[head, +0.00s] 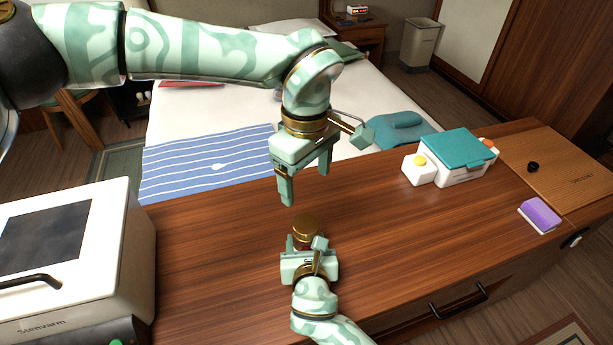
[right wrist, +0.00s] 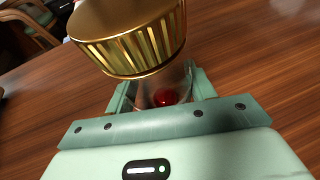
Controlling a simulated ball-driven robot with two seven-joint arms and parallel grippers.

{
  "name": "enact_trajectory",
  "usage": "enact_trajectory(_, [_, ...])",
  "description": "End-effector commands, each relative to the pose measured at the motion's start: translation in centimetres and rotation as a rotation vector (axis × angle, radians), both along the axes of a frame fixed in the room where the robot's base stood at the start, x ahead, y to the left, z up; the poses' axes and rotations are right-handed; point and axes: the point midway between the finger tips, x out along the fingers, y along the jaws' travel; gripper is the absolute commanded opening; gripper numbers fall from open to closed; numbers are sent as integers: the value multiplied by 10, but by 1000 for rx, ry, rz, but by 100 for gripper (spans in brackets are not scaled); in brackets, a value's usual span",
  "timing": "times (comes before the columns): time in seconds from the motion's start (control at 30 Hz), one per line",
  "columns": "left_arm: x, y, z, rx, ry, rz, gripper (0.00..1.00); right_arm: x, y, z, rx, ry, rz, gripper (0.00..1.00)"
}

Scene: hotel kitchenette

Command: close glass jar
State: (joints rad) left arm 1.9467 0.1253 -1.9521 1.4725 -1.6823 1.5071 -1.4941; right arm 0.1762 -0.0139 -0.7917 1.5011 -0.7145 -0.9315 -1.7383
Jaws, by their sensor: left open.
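The glass jar (right wrist: 163,92) stands on the wooden counter, with something red and shiny inside. Its ribbed gold lid (head: 306,227) sits at the jar's top; the lid (right wrist: 130,38) is large in the right wrist view. I cannot tell whether it is seated tight. My right gripper (head: 308,246) is low at the counter, with its fingers on both sides of the glass, shut on the jar below the lid. In the head view it hides most of the glass. My left gripper (head: 306,182) is open and empty, pointing down above and slightly behind the lid, apart from it.
A white oven-like appliance (head: 62,265) stands at the left. A white box with a teal lid (head: 452,148), a purple sponge-like block (head: 540,215) and a wooden board (head: 570,170) are at the right. The counter between is clear. A bed (head: 200,125) lies behind.

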Motion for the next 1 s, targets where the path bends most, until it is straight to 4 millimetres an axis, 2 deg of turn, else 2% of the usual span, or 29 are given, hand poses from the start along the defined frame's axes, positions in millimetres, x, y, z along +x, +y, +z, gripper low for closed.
enact_trajectory(0.03, [0,0,0,0,0,0,75,0,0,-1,0,1,0,68])
enact_trajectory(0.07, [0,0,0,0,0,0,75,0,0,0,0,1,0,76])
enact_trajectory(0.1, [0,0,0,0,0,0,75,0,0,0,0,1,0,79])
enact_trajectory(0.47, [0,0,4,0,-3,0,75,-6,-1,3,-1,0,0,79])
enact_trajectory(0.67, [-2,0,24,1,-13,0,75,-38,-3,19,2,0,1,79])
enact_trajectory(1.0, [-5,0,54,0,-27,0,75,-114,-8,49,2,2,1,79])
